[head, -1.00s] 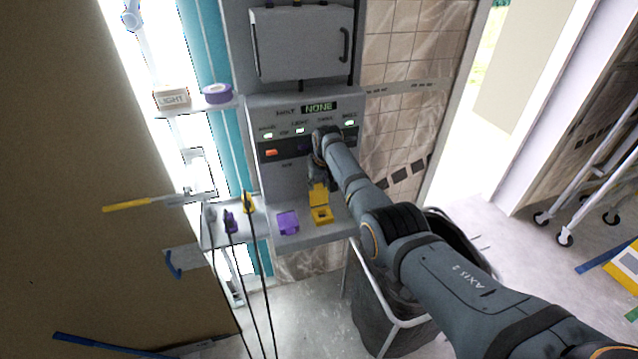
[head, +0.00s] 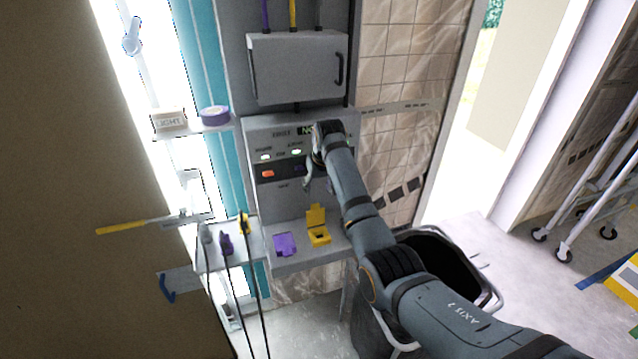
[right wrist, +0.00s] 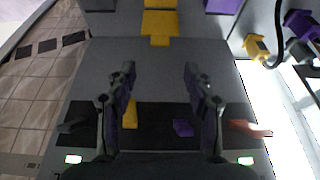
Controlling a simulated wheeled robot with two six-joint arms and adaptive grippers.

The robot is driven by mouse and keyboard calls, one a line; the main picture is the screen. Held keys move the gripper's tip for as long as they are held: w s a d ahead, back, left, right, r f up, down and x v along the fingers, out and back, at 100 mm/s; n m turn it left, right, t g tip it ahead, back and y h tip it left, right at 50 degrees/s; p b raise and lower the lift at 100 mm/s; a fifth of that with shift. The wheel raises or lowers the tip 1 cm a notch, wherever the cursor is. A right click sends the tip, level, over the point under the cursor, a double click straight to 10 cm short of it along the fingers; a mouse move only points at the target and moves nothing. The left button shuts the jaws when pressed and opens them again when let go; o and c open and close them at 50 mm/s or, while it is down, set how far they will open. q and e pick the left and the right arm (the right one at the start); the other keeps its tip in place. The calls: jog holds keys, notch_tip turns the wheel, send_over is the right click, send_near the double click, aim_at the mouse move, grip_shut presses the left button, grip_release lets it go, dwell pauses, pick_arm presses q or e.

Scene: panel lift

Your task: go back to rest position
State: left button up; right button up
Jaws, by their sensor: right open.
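My right gripper (head: 310,182) hangs open and empty in front of the grey control panel (head: 283,195). In the right wrist view its two fingers (right wrist: 158,78) are spread wide, with nothing between them. That view shows the panel upside down, with a yellow switch (right wrist: 131,114), a purple switch (right wrist: 183,128) and an orange switch (right wrist: 248,128) behind the fingers. In the head view the orange switch (head: 267,174) shows left of the gripper. My wrist hides part of the display and the panel's right side. My left gripper is not in view.
Below the gripper, a ledge holds a yellow open-lidded box (head: 319,236) and a purple piece (head: 285,245). Plugs on black cables (head: 227,243) stand at left. A grey cabinet (head: 297,68) is above. A dark bin (head: 450,265) stands under my arm.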

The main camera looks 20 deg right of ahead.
jog(key=shift+v, duration=1.15)
